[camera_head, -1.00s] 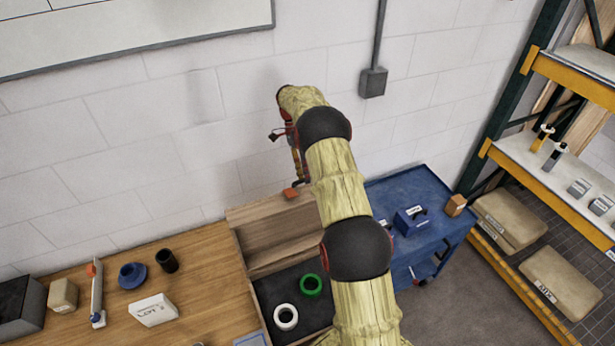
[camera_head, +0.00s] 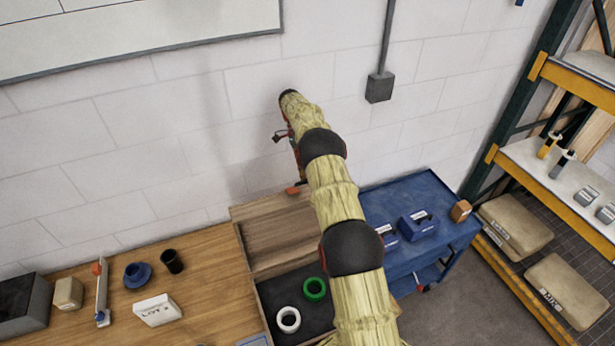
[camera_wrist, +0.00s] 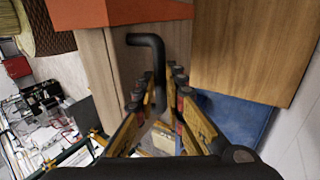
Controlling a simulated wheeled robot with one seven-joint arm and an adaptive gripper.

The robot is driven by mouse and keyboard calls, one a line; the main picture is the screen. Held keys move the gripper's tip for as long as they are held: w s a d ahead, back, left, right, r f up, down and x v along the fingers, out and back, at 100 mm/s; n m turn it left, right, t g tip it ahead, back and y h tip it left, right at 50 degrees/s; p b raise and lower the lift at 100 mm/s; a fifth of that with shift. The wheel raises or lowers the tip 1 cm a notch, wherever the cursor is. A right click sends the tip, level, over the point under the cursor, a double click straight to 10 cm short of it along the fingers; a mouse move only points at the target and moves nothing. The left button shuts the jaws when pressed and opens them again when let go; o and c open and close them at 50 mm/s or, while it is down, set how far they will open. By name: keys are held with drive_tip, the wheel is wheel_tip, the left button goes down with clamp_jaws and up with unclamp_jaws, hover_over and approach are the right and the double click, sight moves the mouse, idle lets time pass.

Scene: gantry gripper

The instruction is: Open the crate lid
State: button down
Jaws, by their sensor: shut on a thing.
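The wooden crate (camera_head: 262,309) stands at the right end of the bench, its dark interior partly open to view. Its wooden lid (camera_head: 262,212) is raised at the back, against the wall side; my arm covers its right part. An orange piece (camera_head: 296,189) shows at the lid's top edge. In the wrist view, a black bent handle (camera_wrist: 148,41) sticks out below an orange block (camera_wrist: 120,13), beside wooden panels (camera_wrist: 255,45). My gripper (camera_wrist: 166,84) is shut on the handle, with its fingers on either side. My arm hides most of the gripper in the head view.
A green ring (camera_head: 315,289) and a white ring (camera_head: 289,320) lie in the crate. A blue cart (camera_head: 425,185) with blue boxes stands right of it. Wall close behind.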

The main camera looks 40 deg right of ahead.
drive_tip(key=shift+s+a+f, duration=0.15)
drive_tip(key=shift+s+f, duration=0.15)
drive_tip(key=shift+f, duration=0.3)
drive_tip(key=c, duration=2.3)
unclamp_jaws()
drive_tip(key=o, duration=0.5)
drive_tip(key=shift+w+r, duration=0.15)
drive_tip(key=shift+r, duration=0.25)
drive_tip(key=shift+c, duration=0.2)
drive_tip(key=shift+w, duration=0.1)
wheel_tip(320, 180, up, 10)
drive_tip(key=shift+c, duration=0.3)
